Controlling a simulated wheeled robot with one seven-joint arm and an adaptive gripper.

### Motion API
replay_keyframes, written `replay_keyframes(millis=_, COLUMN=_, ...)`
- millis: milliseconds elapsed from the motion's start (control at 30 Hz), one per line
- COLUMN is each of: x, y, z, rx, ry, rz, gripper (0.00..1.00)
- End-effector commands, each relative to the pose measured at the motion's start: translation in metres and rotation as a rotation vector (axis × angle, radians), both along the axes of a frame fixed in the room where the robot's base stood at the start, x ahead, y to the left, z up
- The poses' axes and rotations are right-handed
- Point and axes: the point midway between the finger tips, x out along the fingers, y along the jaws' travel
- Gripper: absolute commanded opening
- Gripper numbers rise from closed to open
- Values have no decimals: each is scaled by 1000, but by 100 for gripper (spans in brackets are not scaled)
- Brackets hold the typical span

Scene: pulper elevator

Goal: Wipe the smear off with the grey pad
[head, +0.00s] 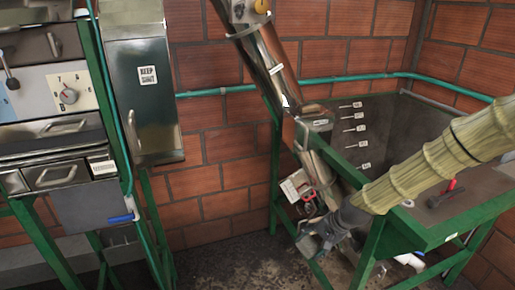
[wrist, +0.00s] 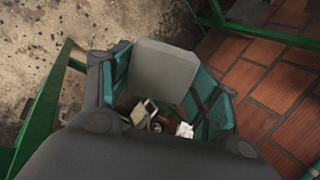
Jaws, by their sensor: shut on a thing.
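The grey pad (wrist: 163,68) is a pale, square-edged block between the teal-lined fingers of my gripper (wrist: 166,82) in the wrist view. My gripper is shut on it. In the head view my gripper (head: 312,240) is low, at the foot of the slanted metal tube (head: 275,70) and just outside the green-framed tank. The pad cannot be made out there. I cannot pick out the smear with certainty in either view. Beyond the pad, the wrist view shows small beige and white parts between the fingers, too small to name.
A white and red fitting (head: 298,186) sits on the lower tube, close above my gripper. The green tank frame (head: 345,170) stands beside my arm. A red-handled tool (head: 446,193) lies on the right. A steel cabinet (head: 145,95) stands left. Open floor (head: 225,262) lies between.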

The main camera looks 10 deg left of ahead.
Motion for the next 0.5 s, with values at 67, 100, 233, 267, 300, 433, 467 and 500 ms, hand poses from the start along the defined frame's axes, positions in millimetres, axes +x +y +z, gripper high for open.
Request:
replay_keyframes(millis=67, x=12, y=14, z=35, rx=66, ry=-22, rz=-60, gripper=43)
replay_keyframes(millis=100, x=17, y=22, z=51, rx=96, ry=-33, rz=-89, gripper=43)
replay_keyframes(millis=233, x=33, y=44, z=103, rx=198, ry=-79, rz=-185, gripper=43)
replay_keyframes(millis=267, x=36, y=49, z=114, rx=220, ry=-90, rz=-206, gripper=43)
replay_keyframes(millis=300, x=40, y=55, z=130, rx=250, ry=-107, rz=-233, gripper=43)
replay_keyframes(millis=433, x=51, y=75, z=185, rx=346, ry=-166, rz=-318, gripper=43)
replay_keyframes(millis=467, x=53, y=79, z=197, rx=366, ry=-181, rz=-337, gripper=43)
replay_keyframes(millis=500, x=55, y=85, z=214, rx=394, ry=-201, rz=-360, gripper=43)
